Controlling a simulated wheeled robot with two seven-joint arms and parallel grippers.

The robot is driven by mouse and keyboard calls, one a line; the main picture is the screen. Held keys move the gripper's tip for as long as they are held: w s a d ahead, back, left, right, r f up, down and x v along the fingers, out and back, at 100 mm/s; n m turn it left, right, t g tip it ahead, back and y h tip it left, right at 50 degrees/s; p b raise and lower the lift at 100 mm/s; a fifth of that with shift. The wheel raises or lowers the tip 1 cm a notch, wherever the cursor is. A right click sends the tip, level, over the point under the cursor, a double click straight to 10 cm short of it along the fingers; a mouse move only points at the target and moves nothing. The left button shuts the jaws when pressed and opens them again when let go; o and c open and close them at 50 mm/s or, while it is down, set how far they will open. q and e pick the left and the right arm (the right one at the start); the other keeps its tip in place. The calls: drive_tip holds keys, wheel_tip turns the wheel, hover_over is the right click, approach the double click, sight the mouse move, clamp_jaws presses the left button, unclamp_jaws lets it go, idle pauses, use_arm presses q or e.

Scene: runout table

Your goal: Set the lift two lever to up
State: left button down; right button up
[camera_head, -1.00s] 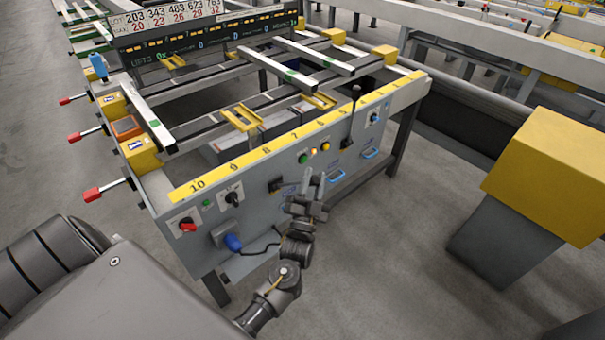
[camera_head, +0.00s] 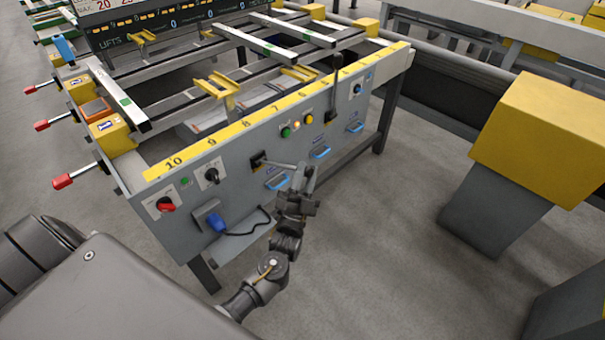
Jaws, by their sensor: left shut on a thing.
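A lever with a thin grey shaft (camera_head: 281,164) comes out of a black housing (camera_head: 259,160) on the grey front panel (camera_head: 235,180). The shaft points right and outward, roughly level, toward my left gripper. My left gripper (camera_head: 303,174) is shut on the end of this lever, which its fingers hide. A second lever (camera_head: 336,72) stands upright from another black housing (camera_head: 331,116) further right, apart from the gripper. I cannot read the labels that tell which lever is lift two. My right gripper is not in view.
A red knob (camera_head: 166,204), a black selector (camera_head: 211,175) and a blue plug (camera_head: 216,222) with a cable sit left on the panel. Blue handles (camera_head: 321,152) stick out below. A yellow-topped post (camera_head: 540,140) stands right. The floor between is clear.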

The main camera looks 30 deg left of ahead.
use_arm(q)
drive_tip(key=shift+w+d+r, duration=0.15)
drive_tip(key=shift+d+r, duration=0.05)
drive_tip(key=shift+d, duration=0.05)
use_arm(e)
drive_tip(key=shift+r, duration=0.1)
use_arm(q)
drive_tip(key=c, duration=1.5)
unclamp_jaws()
drive_tip(key=o, duration=0.4)
drive_tip(key=shift+w+d, duration=0.25)
drive_tip(key=shift+w, duration=0.05)
drive_tip(key=shift+s+a+f, duration=0.1)
drive_tip(key=shift+s+a, duration=0.15)
drive_tip(key=shift+a, duration=0.05)
drive_tip(key=shift+s+f, duration=0.2)
drive_tip(key=shift+f, duration=0.1)
drive_tip(key=shift+b+v, duration=0.9)
drive_tip(key=shift+v, duration=4.1)
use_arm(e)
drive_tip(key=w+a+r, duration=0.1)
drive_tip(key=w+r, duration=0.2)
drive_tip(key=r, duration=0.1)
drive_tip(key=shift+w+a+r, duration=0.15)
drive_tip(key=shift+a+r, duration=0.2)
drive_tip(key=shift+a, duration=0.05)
use_arm(q)
drive_tip(key=shift+d+r, duration=0.1)
